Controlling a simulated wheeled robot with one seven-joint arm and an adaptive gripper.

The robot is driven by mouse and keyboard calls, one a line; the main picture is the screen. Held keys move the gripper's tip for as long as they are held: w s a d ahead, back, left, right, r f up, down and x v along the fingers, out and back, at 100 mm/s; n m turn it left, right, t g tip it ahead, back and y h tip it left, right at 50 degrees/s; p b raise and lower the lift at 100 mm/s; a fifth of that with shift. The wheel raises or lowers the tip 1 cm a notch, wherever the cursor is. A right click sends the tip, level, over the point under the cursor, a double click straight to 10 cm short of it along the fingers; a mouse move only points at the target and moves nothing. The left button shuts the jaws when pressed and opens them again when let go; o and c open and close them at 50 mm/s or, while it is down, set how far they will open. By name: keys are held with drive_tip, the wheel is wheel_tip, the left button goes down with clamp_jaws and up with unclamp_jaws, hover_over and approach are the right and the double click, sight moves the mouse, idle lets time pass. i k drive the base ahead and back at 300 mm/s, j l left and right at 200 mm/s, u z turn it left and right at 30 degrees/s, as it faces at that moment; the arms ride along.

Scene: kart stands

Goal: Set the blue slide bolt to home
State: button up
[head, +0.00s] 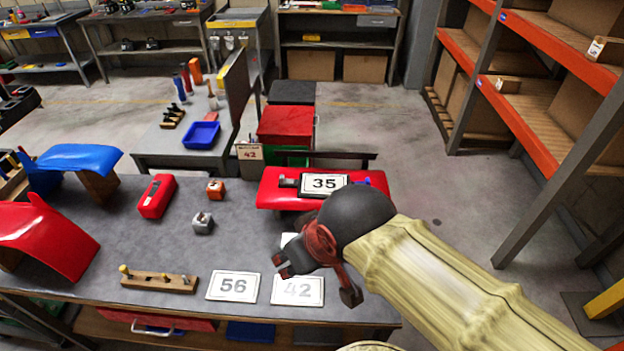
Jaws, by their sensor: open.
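A red panel (272,198) at the right end of the grey table bears a white plate marked 35 (324,184). A small blue part (366,181) shows at the right of this plate, and it may be the blue slide bolt. A small dark fitting (290,182) sits at the plate's left. My arm covers the panel's lower right, so I cannot tell the bolt's position. My gripper (316,284) is open, with its fingers apart, above the table's right front part. It is nearer than the panel and apart from it, with nothing seen between the fingers.
White cards marked 56 (233,286) and 42 (297,290) lie at the table's front. A wooden peg rack (159,282), a red box (156,196), and orange (215,190) and grey (202,223) blocks stand leftward. An orange-edged shelf (545,122) stands right.

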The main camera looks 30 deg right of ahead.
sight(368, 181)
drive_tip(key=z, duration=1.25)
